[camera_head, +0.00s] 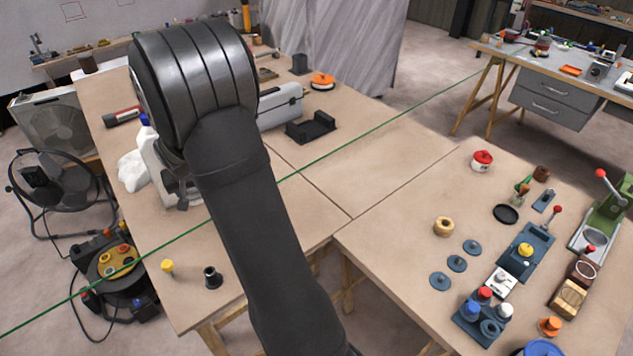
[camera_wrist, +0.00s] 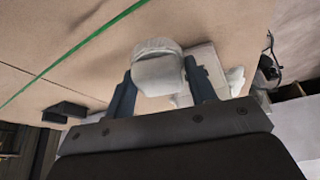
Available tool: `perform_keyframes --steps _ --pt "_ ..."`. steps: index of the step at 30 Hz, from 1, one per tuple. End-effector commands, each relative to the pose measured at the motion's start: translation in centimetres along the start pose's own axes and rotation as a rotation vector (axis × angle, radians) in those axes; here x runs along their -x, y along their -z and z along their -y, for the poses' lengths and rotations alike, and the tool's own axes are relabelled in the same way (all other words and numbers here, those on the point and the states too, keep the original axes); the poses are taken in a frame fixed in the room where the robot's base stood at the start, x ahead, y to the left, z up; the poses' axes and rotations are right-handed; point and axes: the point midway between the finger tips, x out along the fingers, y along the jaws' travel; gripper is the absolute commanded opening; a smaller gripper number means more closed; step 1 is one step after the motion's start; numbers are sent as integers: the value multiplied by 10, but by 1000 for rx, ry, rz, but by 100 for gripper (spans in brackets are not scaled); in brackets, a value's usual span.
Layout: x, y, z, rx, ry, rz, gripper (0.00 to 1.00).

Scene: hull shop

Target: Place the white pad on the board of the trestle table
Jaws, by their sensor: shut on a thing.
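My gripper (camera_wrist: 158,85) shows in the wrist view, with its two dark fingers on either side of a whitish, rounded white pad (camera_wrist: 157,66). The pad is held over a tan board (camera_wrist: 90,55); whether it touches the board is not clear. In the head view my arm covers most of the gripper and the pad. The tan board (camera_head: 315,205) of the left table shows there, with wooden trestle legs under its front edge. A second tan board (camera_head: 390,235) with wooden legs adjoins it at the right.
A white crumpled cloth (camera_head: 132,172) lies by the left edge. A grey case (camera_head: 280,105) and a black holder (camera_head: 311,127) stand farther back. A yellow knob (camera_head: 168,266) and a black cup (camera_head: 212,277) stand in front. A green line (camera_head: 400,105) crosses the boards. The middle is clear.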

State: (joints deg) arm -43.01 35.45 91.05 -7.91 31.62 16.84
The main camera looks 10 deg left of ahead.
Motion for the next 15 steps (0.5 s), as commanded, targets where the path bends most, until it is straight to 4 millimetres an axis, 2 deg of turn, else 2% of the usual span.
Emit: perform_keyframes --steps 4,7,11,15 --pt "-1 2 -10 -14 -6 0 28" --pt "-2 6 -34 -48 -20 0 28" --pt "-5 12 -87 -119 -51 0 28" --pt "-5 12 -153 -208 -88 1 28"
